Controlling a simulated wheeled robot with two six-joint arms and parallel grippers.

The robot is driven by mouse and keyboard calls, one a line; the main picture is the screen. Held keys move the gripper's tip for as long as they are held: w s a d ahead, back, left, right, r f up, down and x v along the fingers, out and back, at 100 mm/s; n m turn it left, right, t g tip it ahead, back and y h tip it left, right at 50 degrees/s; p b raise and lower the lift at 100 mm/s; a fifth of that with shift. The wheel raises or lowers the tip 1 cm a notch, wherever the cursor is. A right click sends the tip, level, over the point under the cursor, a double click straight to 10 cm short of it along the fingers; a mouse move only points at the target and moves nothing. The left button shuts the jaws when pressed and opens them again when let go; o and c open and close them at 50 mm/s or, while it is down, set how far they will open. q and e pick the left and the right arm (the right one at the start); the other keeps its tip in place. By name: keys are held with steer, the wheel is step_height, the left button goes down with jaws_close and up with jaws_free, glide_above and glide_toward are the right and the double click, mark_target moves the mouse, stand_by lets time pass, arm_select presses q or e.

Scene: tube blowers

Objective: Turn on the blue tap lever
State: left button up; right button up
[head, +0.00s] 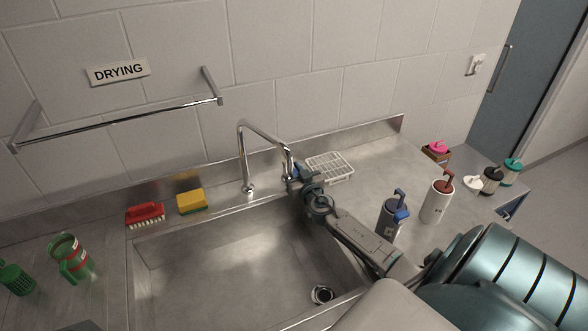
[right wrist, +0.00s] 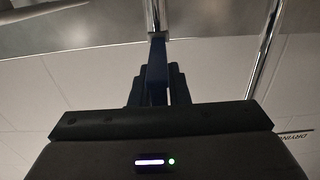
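The chrome tap (head: 243,150) stands at the back of the sink, its spout bending over to the right. The blue tap lever (head: 296,169) shows as a small blue piece near the spout's end. My right gripper (head: 299,177) is there, partly covering it. In the right wrist view the dark blue lever (right wrist: 157,62) hangs below the chrome pipe (right wrist: 155,15), and its lower end lies between my two close-set fingers, which appear shut on it. My left gripper is not in view.
The steel sink (head: 205,275) lies below the tap. A red brush (head: 145,214) and yellow sponge (head: 192,201) sit on its back left edge. A white rack (head: 330,166) is right of the tap. A grey dispenser (head: 390,220) and white dispenser (head: 437,201) stand near my right arm.

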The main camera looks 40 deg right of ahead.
jaws_close()
steer(key=shift+w+a+f+m+g+h+b, duration=0.15)
steer(key=shift+a+m+g+h+b, duration=0.2)
steer(key=shift+m+h+b, duration=0.25)
steer(key=h+b, duration=0.1)
steer(key=a+m+g+h+b, duration=0.1)
steer(key=b, duration=0.1)
steer(key=shift+w+m+h, duration=0.25)
steer(key=shift+m+h, duration=0.05)
steer(key=shift+h, duration=0.1)
steer(key=shift+g, duration=0.25)
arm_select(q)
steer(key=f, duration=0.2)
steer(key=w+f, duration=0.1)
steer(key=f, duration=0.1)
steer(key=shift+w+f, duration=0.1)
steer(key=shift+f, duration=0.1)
arm_select(e)
steer(key=shift+o, duration=2.4)
jaws_free()
